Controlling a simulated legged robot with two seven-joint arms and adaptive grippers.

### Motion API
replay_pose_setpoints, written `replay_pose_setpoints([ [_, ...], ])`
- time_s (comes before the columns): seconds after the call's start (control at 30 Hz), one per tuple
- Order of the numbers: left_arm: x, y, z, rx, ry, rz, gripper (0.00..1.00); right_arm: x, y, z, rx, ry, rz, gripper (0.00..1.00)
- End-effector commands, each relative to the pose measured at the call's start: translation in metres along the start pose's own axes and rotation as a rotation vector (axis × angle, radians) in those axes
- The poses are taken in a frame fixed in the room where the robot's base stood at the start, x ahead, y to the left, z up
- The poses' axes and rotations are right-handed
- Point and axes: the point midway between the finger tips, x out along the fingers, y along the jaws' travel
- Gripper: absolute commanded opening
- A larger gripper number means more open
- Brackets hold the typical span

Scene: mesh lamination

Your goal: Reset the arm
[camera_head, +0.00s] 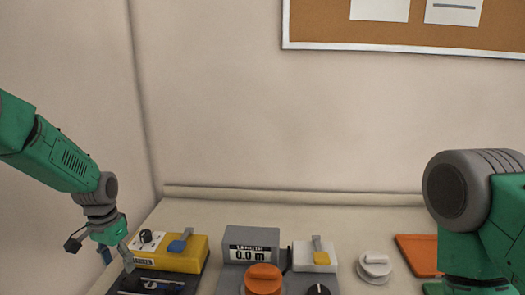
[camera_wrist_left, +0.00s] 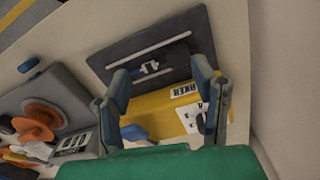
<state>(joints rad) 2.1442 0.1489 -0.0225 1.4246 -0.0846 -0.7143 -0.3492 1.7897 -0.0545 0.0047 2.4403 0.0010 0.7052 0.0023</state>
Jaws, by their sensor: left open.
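My left gripper (camera_head: 122,258) is at the left of the table in the head view, pointing down beside the yellow box (camera_head: 190,262) and above the dark grey plate (camera_head: 190,288). In the left wrist view its two fingers (camera_wrist_left: 160,72) are spread apart with nothing held between them. The dark plate (camera_wrist_left: 105,62) and the yellow box (camera_wrist_left: 160,108) lie beyond the fingers. My right arm shows at the right edge of the head view, but its gripper is out of view.
A grey unit with a "0.0 m" length display (camera_head: 251,252) and an orange knob (camera_head: 263,278) stands mid-table. Right of it are a white box (camera_head: 303,261) with a yellow lever, a white round part (camera_head: 374,266) and an orange tray (camera_head: 418,250). A wall closes off the back.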

Motion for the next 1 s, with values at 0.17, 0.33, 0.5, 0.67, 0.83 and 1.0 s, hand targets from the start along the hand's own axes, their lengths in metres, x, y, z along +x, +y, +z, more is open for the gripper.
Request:
replay_pose_setpoints([
  [0.17, 0.045, 0.020, 0.029, -0.026, -0.002, 0.007, 0.53, 0.000, 0.000, 0.000, 0.000, 0.000, 0.000, 0.40],
  [0.33, 0.100, 0.047, 0.072, -0.066, -0.005, 0.014, 0.53, 0.000, 0.000, 0.001, 0.000, -0.001, 0.000, 0.40],
  [0.5, 0.163, 0.092, 0.157, -0.137, -0.016, 0.022, 0.53, 0.000, 0.000, 0.001, 0.000, -0.001, 0.000, 0.40],
  [0.67, 0.190, 0.130, 0.244, -0.210, -0.012, 0.019, 0.53, 0.000, 0.000, 0.000, 0.000, -0.001, 0.000, 0.40],
  [0.83, 0.190, 0.158, 0.317, -0.273, -0.012, 0.011, 0.53, 0.000, 0.000, 0.000, 0.000, -0.001, 0.000, 0.40],
  [1.0, 0.181, 0.175, 0.367, -0.314, -0.005, 0.001, 0.53, 0.005, 0.000, 0.001, 0.000, -0.001, 0.000, 0.40],
])
